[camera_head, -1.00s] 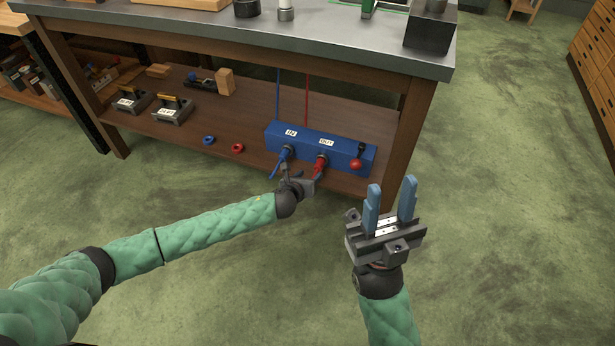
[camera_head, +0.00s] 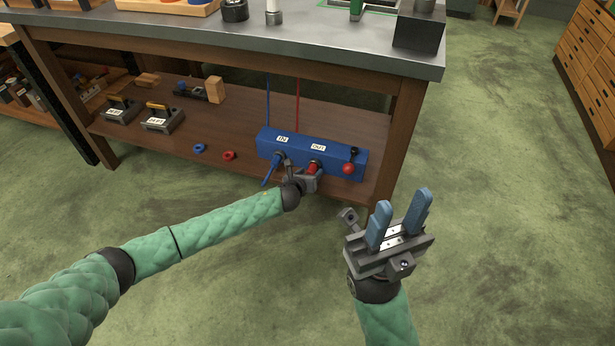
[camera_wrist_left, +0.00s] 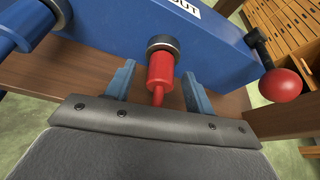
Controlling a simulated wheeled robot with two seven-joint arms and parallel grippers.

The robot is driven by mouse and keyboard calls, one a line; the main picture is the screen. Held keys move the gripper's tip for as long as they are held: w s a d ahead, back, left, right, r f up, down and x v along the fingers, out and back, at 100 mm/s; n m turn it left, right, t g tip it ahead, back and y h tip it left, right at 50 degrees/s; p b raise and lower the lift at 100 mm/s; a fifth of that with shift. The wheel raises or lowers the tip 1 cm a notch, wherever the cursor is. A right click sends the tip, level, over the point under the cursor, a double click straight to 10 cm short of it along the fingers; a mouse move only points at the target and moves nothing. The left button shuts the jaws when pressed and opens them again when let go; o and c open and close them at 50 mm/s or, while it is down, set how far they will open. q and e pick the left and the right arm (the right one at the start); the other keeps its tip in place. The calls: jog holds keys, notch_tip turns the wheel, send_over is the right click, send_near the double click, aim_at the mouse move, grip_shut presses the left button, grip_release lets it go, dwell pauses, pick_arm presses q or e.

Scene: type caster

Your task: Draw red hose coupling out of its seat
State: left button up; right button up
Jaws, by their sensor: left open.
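The red hose coupling (camera_wrist_left: 160,70) sits in the dark ring of its seat under the OUT label on the blue block (camera_head: 330,155). In the head view the coupling (camera_head: 313,168) is partly hidden by my left gripper. My left gripper (camera_wrist_left: 158,88) is open in the left wrist view, with one blue finger on each side of the coupling and gaps visible between. In the head view my left gripper (camera_head: 305,178) is in front of the block. My right gripper (camera_head: 402,218) is open and empty, fingers pointing up, right of the block.
A blue coupling (camera_head: 279,158) sits under the IN label. A lever with a red ball (camera_head: 348,168) is at the block's right end. A blue ring (camera_head: 199,148) and a red ring (camera_head: 229,155) lie on the shelf. A table leg (camera_head: 398,140) stands to the right.

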pick_arm(q)
grip_shut()
dwell(0.4)
jog(key=shift+s+a+p, duration=0.15)
jog(key=shift+s+p, duration=0.5)
jog(key=shift+s+a+r, duration=0.1)
jog(key=shift+s, duration=0.2)
jog(key=shift+s+a+p, duration=0.3)
jog(key=shift+s+p, duration=0.3)
jog(key=shift+s, duration=0.25)
jog(key=shift+s+a+p, duration=0.25)
jog(key=shift+s+p, duration=0.3)
jog(key=shift+s, duration=0.25)
